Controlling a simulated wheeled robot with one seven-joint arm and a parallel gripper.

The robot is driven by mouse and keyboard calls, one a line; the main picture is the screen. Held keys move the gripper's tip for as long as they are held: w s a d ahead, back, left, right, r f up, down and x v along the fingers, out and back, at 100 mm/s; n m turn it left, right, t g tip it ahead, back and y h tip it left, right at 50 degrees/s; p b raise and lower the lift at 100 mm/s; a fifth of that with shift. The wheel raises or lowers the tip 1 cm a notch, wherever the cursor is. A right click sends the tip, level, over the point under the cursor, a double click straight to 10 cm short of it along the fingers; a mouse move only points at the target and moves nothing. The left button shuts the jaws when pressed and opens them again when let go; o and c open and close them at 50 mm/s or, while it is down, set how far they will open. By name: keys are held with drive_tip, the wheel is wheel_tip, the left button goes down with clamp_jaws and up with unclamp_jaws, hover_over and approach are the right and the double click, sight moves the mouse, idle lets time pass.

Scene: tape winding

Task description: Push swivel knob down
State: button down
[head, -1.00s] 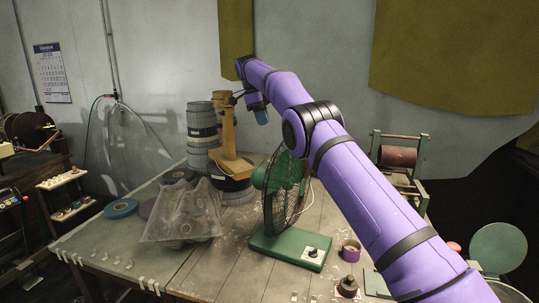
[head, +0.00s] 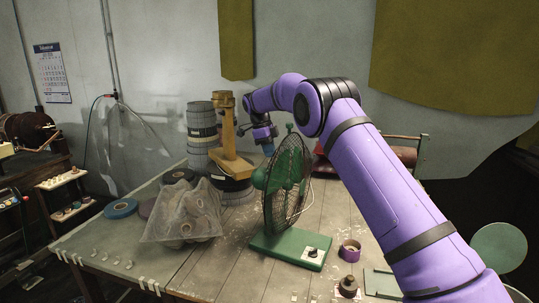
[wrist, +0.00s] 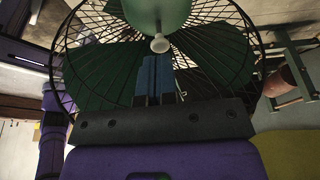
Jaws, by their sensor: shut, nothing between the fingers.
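The green fan (head: 287,185) stands upright on its green base on the table. Its motor housing (head: 259,178) faces left in the head view and shows at the top of the wrist view (wrist: 158,14). The pale swivel knob (wrist: 160,44) sticks out from the housing in the wrist view; I cannot make it out in the head view. My gripper (head: 268,150) is above the housing, beside the wire cage. In the wrist view my blue fingers (wrist: 156,62) are shut and empty, their tips close to the knob. I cannot tell whether they touch it.
A yellow stand (head: 230,145) and stacked grey rolls (head: 201,135) stand left of the fan. A plastic bag of rolls (head: 183,212) lies at the front left. A purple tape roll (head: 350,249) and a dark weight (head: 348,286) are right of the fan base.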

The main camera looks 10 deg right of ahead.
drive_tip(key=shift+f, duration=0.55)
